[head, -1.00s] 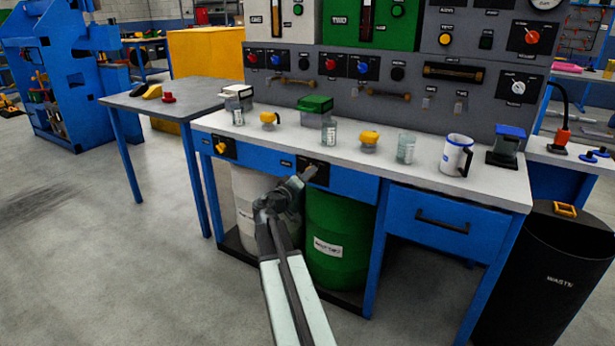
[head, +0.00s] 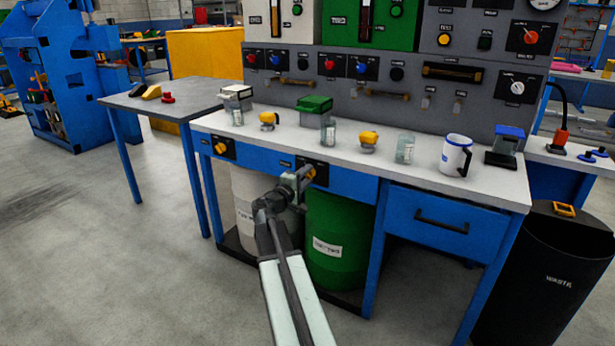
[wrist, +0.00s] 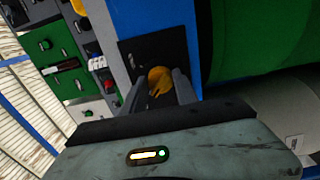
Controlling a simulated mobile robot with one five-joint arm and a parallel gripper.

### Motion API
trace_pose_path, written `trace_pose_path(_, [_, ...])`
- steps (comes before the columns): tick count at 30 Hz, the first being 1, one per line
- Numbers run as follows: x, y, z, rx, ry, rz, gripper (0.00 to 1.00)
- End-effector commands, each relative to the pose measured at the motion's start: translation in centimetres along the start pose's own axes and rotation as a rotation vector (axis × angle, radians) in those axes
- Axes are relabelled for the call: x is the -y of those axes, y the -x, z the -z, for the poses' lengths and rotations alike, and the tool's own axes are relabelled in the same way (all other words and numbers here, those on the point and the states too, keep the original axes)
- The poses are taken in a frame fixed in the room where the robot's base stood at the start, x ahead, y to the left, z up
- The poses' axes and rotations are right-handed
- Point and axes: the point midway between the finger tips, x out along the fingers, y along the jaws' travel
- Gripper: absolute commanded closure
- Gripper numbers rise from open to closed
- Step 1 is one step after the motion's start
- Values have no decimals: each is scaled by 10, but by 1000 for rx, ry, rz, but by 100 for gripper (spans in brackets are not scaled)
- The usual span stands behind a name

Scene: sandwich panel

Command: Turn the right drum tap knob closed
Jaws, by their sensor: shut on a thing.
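The right drum tap knob is yellow and sits on a black plate on the blue front rail of the bench, above the green drum (head: 336,240). In the wrist view the knob (wrist: 159,80) is between the two fingers of my gripper (wrist: 160,86), with the black plate (wrist: 150,50) behind it. My gripper (head: 304,176) is shut on the knob, and its fingers cover part of it in the head view. A second yellow tap knob (head: 221,148) is on the rail farther left.
A white drum (head: 246,205) stands left of the green one. A blue drawer (head: 440,220) and a black waste bin (head: 535,290) are at right. Open floor lies at left.

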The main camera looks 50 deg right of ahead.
Motion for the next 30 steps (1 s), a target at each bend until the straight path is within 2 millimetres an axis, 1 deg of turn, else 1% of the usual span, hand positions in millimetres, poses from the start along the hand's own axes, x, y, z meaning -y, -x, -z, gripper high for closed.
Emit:
trace_pose_path(1, [1, 2, 3, -6, 5, 2, 100])
trace_pose_path(14, [1, 2, 3, -7, 14, 1, 100])
trace_pose_path(15, [1, 2, 3, -7, 14, 1, 62])
trace_pose_path(17, [0, 2, 3, -7, 14, 1, 46])
trace_pose_path(18, [0, 2, 3, -6, 14, 1, 43])
trace_pose_path(26, [0, 2, 2, -4, 14, 0, 43])
trace_pose_path(28, [0, 6, 1, -4, 14, 0, 43])
trace_pose_path(30, [0, 16, 1, -4, 14, 0, 43])
